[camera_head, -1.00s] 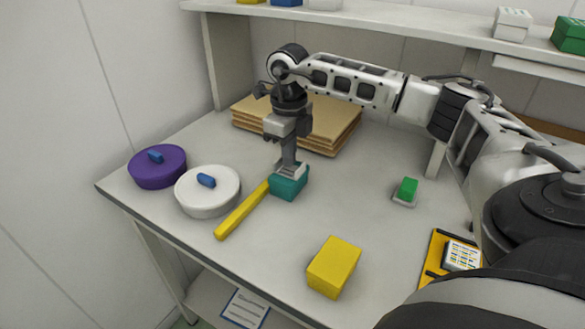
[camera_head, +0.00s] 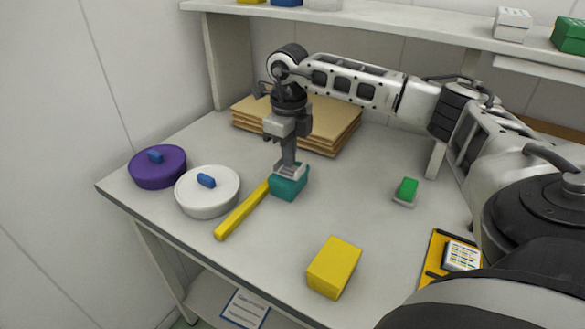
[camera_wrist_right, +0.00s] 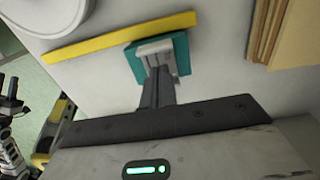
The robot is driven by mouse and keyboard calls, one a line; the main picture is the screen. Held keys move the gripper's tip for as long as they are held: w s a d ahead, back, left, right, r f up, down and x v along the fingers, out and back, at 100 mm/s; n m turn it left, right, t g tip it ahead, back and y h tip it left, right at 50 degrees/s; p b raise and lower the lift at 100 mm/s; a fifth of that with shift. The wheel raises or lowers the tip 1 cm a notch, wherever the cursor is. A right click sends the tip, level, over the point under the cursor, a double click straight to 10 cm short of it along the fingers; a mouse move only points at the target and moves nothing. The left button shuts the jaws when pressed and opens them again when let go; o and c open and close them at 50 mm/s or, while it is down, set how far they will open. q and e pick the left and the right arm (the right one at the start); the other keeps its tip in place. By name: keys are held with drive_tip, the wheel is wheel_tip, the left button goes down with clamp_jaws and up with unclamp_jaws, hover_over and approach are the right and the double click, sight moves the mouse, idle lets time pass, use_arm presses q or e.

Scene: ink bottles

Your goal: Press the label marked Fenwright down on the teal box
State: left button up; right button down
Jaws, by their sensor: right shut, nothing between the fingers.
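The teal box (camera_head: 289,186) stands on the table, beside one end of the yellow bar. It also shows in the right wrist view (camera_wrist_right: 183,57). A pale label (camera_head: 283,172) lies on its top; its print is too small to read. My right gripper (camera_head: 289,165) is shut, pointing down, with its fingertips at the label on the box top. In the right wrist view the closed fingers (camera_wrist_right: 158,72) cover part of the label and box. Whether the label lies fully flat cannot be told.
A yellow bar (camera_head: 242,210) lies against the box's left side. A white round container (camera_head: 208,194) and a purple one (camera_head: 157,168) stand at the left. Cardboard sheets (camera_head: 335,125) lie behind. A yellow box (camera_head: 334,267) stands in front; a green-topped block (camera_head: 407,190) sits right.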

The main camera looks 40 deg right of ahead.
sight(290, 170)
drive_tip(key=shift+f, duration=0.25)
idle(0.6)
drive_tip(key=shift+f+b, duration=0.55)
drive_tip(key=shift+f, duration=0.15)
idle(0.6)
wheel_tip(290, 170, up, 7)
drive_tip(key=p, duration=0.6)
drive_tip(key=shift+r, duration=0.1)
idle(0.7)
